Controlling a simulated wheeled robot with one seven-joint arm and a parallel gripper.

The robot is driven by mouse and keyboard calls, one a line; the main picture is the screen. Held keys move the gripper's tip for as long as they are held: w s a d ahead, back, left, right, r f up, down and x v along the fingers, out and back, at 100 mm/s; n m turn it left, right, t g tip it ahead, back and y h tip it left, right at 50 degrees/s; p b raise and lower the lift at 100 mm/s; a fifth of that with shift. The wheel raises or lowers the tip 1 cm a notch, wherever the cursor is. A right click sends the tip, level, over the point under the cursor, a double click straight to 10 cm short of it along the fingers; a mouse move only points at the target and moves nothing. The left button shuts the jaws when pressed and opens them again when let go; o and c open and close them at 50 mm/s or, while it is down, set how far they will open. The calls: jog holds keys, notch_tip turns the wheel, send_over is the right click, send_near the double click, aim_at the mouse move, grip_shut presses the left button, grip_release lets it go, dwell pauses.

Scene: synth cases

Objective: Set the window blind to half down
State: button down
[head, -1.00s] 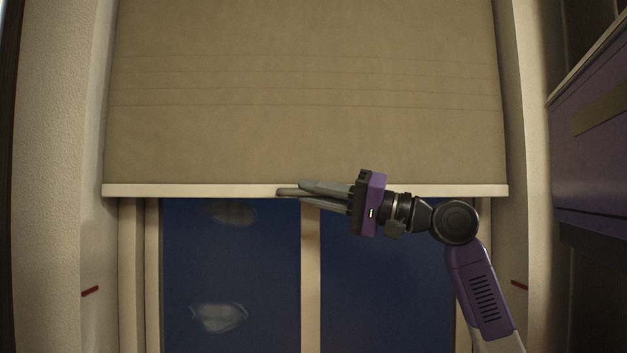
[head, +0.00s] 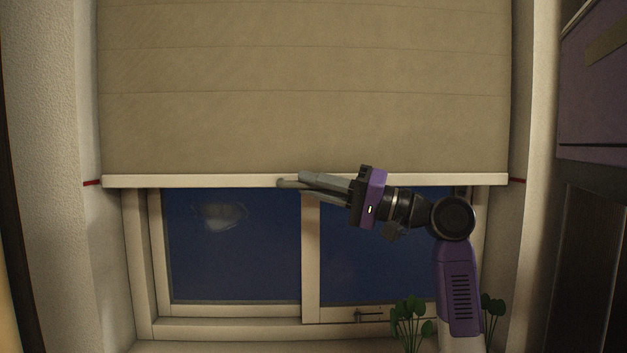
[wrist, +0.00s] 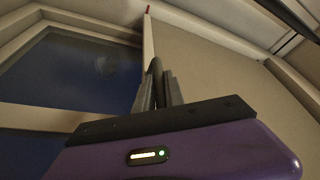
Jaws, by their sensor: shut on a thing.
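The beige window blind (head: 300,100) hangs over the upper part of the window. Its pale bottom bar (head: 200,181) is level with the red marks on the left wall (head: 92,183) and the right wall (head: 517,181). My gripper (head: 290,183) is shut on the bottom bar near its middle, reaching in from the right. In the wrist view the fingers (wrist: 156,90) close around the bar (wrist: 148,45), with the blind (wrist: 205,75) to the right and a red mark (wrist: 148,9) beyond the bar's far end.
Window panes (head: 235,245) and the frame's middle post (head: 311,255) show below the bar. A green plant (head: 410,322) stands at the sill, lower right. A purple cabinet (head: 590,100) is on the right wall.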

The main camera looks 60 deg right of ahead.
jog(key=shift+d, duration=0.1)
jog(key=c, duration=1.4)
grip_release()
jog(key=b+v, duration=0.1)
jog(key=v, duration=0.7)
